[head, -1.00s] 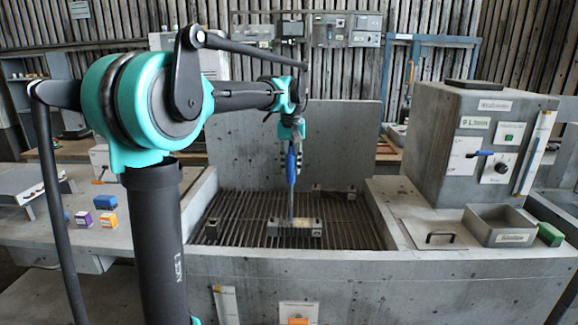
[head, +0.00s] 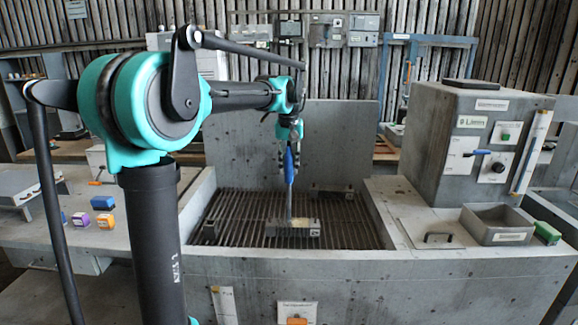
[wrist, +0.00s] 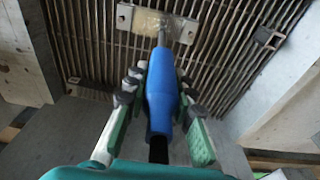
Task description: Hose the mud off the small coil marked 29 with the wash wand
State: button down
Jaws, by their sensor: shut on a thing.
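My gripper (head: 290,160) is shut on the blue handle of the wash wand (head: 290,168) above the grate of the wash basin. In the wrist view the blue wand (wrist: 160,95) lies between the two fingers of my gripper (wrist: 155,90), its thin metal tube pointing away at a coil. The coil (head: 292,228) is a small block with pale ends lying on the grate. In the wrist view it (wrist: 150,22) has a tan-brown middle, and the wand's tip overlaps it. I cannot read its number or tell whether the tip touches it.
The slatted grate (head: 240,215) is enclosed by concrete walls. Another block (head: 330,190) lies at its back right. A control box (head: 480,140) with a knob stands right, by a grey bin (head: 497,224). Small coloured blocks (head: 103,203) lie on the left bench.

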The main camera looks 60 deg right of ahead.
jog(key=shift+s+d, duration=0.35)
jog(key=shift+s, duration=0.3)
jog(key=shift+s+d, duration=0.3)
jog(key=shift+s, duration=0.3)
dwell(1.0)
jog(key=shift+s+d, duration=0.35)
jog(key=shift+s, duration=0.25)
jog(key=shift+s+d, duration=0.3)
jog(key=shift+s, duration=0.3)
dwell(0.5)
jog(key=shift+w, duration=0.1)
jog(key=shift+w+d+r, duration=0.1)
jog(key=shift+w+r, duration=0.25)
jog(key=shift+w, duration=0.6)
jog(key=shift+w+d+r, duration=0.1)
jog(key=shift+w+r, duration=0.25)
jog(key=shift+w, duration=0.55)
jog(key=shift+w+r, duration=0.35)
jog(key=shift+w, duration=0.6)
